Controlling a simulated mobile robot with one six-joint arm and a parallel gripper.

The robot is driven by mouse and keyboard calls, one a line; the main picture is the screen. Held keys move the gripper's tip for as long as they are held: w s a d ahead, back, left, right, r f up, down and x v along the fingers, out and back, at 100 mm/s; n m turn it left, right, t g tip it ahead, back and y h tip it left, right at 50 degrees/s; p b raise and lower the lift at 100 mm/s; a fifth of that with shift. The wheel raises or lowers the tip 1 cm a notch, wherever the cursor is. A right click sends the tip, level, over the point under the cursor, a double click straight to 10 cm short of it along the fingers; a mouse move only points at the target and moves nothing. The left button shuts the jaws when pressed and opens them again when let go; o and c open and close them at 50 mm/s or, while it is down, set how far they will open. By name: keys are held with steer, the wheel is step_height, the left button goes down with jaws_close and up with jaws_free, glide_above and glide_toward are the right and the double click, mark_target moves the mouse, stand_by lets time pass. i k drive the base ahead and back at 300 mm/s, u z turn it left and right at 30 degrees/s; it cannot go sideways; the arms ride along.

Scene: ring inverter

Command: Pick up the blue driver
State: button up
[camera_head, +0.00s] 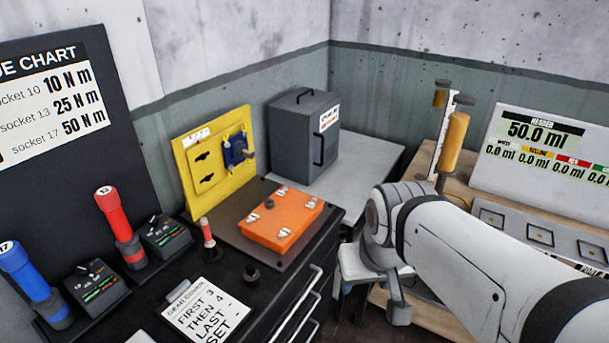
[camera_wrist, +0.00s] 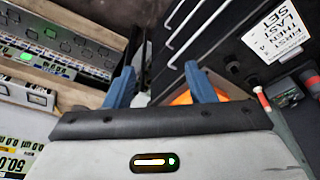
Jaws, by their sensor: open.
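The blue driver (camera_head: 35,285), marked 17 on its top, stands on the dark bench at the far left of the head view. Its lower part sits next to a small black control box. I do not see it in the wrist view. My gripper (camera_wrist: 161,86) is open with its two blue fingers apart and nothing between them. In the head view my gripper (camera_head: 352,298) hangs right of the bench drawers, far to the right of the blue driver.
A red driver (camera_head: 119,227) stands right of the blue one. Drawer handles (camera_head: 300,305) jut from the bench front. A wooden bench (camera_head: 470,190) stands at right.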

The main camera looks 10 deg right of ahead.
mark_target(14, 260)
steer(key=u, duration=1.8)
steer(key=k, duration=0.55)
steer(key=z, duration=0.35)
steer(key=i, duration=0.9)
steer(key=u, duration=0.25)
